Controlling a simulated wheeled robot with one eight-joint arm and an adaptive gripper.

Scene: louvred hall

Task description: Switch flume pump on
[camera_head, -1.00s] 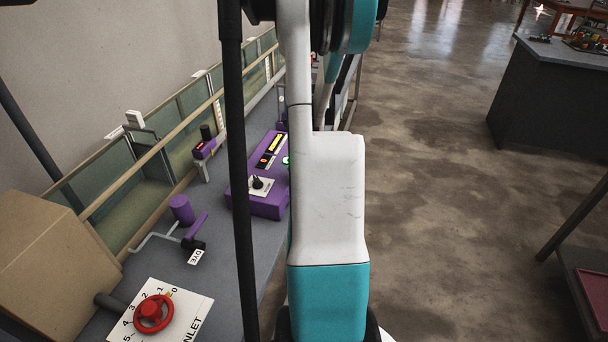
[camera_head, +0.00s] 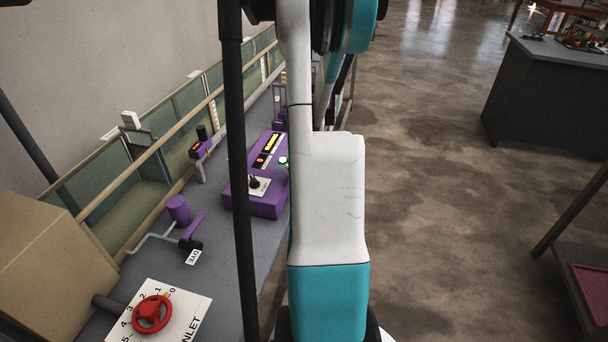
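A purple control box (camera_head: 258,206) sits on the grey bench beside the glass-walled flume (camera_head: 130,212). On its top are a black knob (camera_head: 254,182) on a white plate, a red button (camera_head: 260,160), a green button (camera_head: 283,161) and a yellow strip (camera_head: 272,143). My white and teal arm stands in front of the box's right edge and hides part of it. My gripper is out of view. Which control belongs to the pump cannot be read.
A red handwheel (camera_head: 152,313) on a numbered plate and a purple dye fitting (camera_head: 178,209) stand nearer on the bench. A tan box (camera_head: 50,260) is at the left. A dark cabinet (camera_head: 545,105) stands at the right, with open floor between.

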